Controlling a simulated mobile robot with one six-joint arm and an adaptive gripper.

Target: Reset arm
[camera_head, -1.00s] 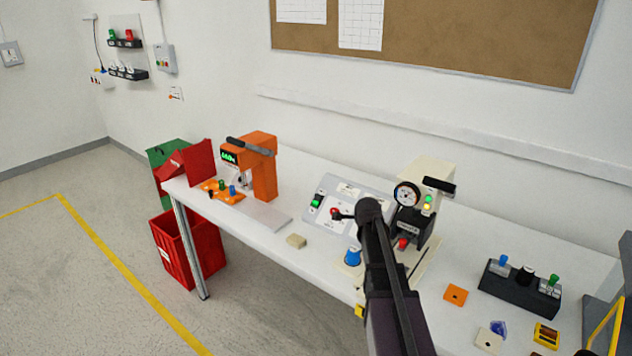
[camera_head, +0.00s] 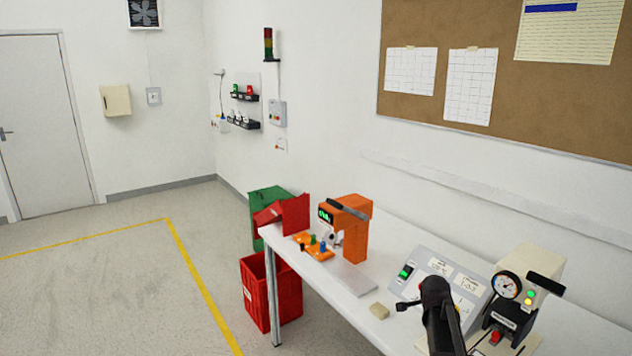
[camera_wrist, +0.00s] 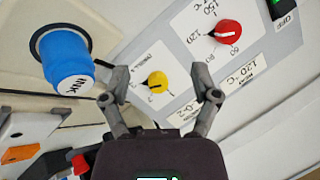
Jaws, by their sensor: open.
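My gripper (camera_wrist: 160,90) is open and empty in the wrist view. Its fingers are spread on either side of a yellow rotary knob (camera_wrist: 157,81) on the sloped control panel (camera_wrist: 180,60), and I cannot tell how far above the panel they are. A red rotary knob (camera_wrist: 226,33) with temperature marks is further up and right. In the head view my arm covers part of the grey control panel (camera_head: 432,262), and a green lit switch (camera_head: 406,271) shows at the panel's left.
On the white table (camera_head: 318,292) are an orange press (camera_head: 356,232), a beige block (camera_head: 379,311) and a gauge machine (camera_head: 530,275). A red crate (camera_head: 272,290) stands on the floor.

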